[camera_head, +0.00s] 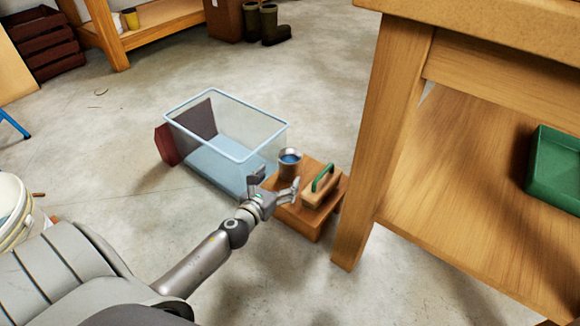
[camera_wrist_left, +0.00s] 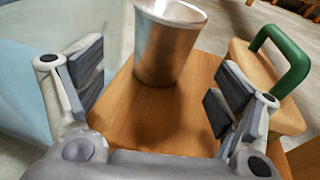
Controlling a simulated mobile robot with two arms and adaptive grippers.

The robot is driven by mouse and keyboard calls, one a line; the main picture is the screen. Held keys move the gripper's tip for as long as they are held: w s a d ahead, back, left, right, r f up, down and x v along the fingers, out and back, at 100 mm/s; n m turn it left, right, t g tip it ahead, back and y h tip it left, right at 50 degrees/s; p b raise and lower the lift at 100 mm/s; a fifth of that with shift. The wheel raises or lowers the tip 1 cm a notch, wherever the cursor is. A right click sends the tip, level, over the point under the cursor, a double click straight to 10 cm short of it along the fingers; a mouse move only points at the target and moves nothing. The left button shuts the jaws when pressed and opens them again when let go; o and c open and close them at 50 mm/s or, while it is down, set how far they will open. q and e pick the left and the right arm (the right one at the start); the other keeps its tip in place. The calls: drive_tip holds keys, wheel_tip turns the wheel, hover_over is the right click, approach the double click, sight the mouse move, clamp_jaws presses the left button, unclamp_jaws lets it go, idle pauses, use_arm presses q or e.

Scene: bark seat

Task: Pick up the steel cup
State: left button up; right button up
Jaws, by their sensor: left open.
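The steel cup (camera_head: 290,165) stands upright on a small wooden stool (camera_head: 308,228), at the back of its top in the head view. Its inside looks blue there. In the left wrist view the cup (camera_wrist_left: 167,45) stands just beyond the fingertips, roughly centred between them. My left gripper (camera_head: 277,184) is open and empty, at the stool's near left edge. In the left wrist view its two fingers (camera_wrist_left: 158,90) are spread wide, with bare stool top (camera_wrist_left: 150,125) between them. My right gripper is in neither view.
A wooden block with a green handle (camera_head: 320,187) lies on the stool, right of the cup. A clear plastic bin (camera_head: 225,135) stands close on the left. A workbench leg (camera_head: 375,150) rises to the right. Open concrete floor lies behind.

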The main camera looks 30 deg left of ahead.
sight(285, 173)
use_arm(q)
drive_tip(key=shift+b+x, duration=0.55)
drive_tip(key=shift+x, duration=2)
drive_tip(key=shift+d+f, duration=0.1)
drive_tip(key=shift+c, duration=0.5)
drive_tip(key=c, duration=1.2)
